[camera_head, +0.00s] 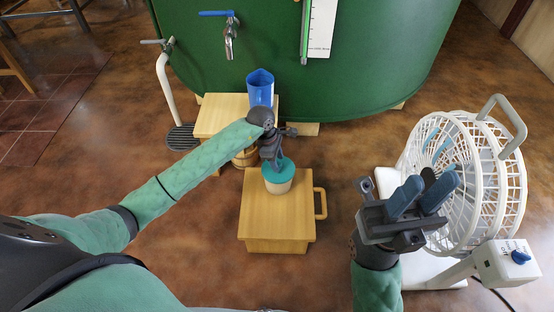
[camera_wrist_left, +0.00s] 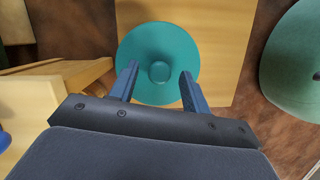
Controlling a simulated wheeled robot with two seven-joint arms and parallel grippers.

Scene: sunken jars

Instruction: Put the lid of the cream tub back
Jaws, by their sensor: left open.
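The cream tub (camera_head: 279,187) stands upright on a small wooden stool in the head view. A teal lid (camera_head: 285,172) lies on top of it; whether it is fully seated I cannot tell. In the left wrist view the round lid (camera_wrist_left: 143,50) shows from above with a small knob (camera_wrist_left: 159,71) at its middle. My left gripper (camera_head: 279,163) is over the lid, open, with its fingers (camera_wrist_left: 160,82) on either side of the knob and apart from it. My right gripper (camera_head: 424,197) is away to the right, its two fingers spread and nothing between them.
The wooden stool (camera_head: 258,222) has a side handle (camera_head: 320,204). Behind it a low wooden table (camera_head: 214,113) bears a blue jug (camera_head: 260,88), before a large green tank (camera_head: 370,50) with a tap (camera_head: 230,42).

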